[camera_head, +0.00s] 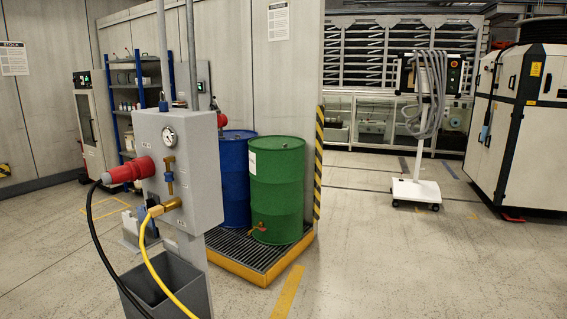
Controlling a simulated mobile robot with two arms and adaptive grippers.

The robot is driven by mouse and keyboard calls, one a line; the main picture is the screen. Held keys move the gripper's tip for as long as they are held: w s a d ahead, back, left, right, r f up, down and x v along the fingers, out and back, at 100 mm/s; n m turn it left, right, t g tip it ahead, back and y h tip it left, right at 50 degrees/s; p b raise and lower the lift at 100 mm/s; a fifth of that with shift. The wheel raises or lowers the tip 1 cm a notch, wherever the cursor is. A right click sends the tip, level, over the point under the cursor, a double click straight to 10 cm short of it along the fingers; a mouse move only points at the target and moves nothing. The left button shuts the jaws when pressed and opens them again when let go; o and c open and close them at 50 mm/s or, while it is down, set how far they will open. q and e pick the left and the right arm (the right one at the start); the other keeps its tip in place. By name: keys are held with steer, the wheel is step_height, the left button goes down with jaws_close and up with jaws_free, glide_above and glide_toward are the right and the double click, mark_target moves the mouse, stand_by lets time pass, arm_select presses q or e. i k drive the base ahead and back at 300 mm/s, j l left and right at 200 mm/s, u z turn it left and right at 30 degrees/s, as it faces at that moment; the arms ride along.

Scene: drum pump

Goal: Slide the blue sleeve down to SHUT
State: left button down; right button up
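A grey box (205,165) on a post carries a round gauge (169,137), a red plug (128,171) with a black cable, and brass fittings (170,186) with a yellow hose (160,282). A small blue part (163,104) sits around the foot of a thin pipe at the box's top. Another small blue bit shows beside the lower brass fitting, near the hose end. I cannot tell which is the blue sleeve, and no SHUT mark is legible. Neither of my grippers is in view.
A grey bin (190,285) is at the post's foot. Behind, a blue drum (234,165) and a green drum (277,190) stand on a yellow-edged grate (250,270). A wheeled stand (416,190) and a white cabinet (520,120) are right. Floor is clear at front right.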

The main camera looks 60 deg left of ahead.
mark_target(169, 176)
steer(key=u, duration=2.65)
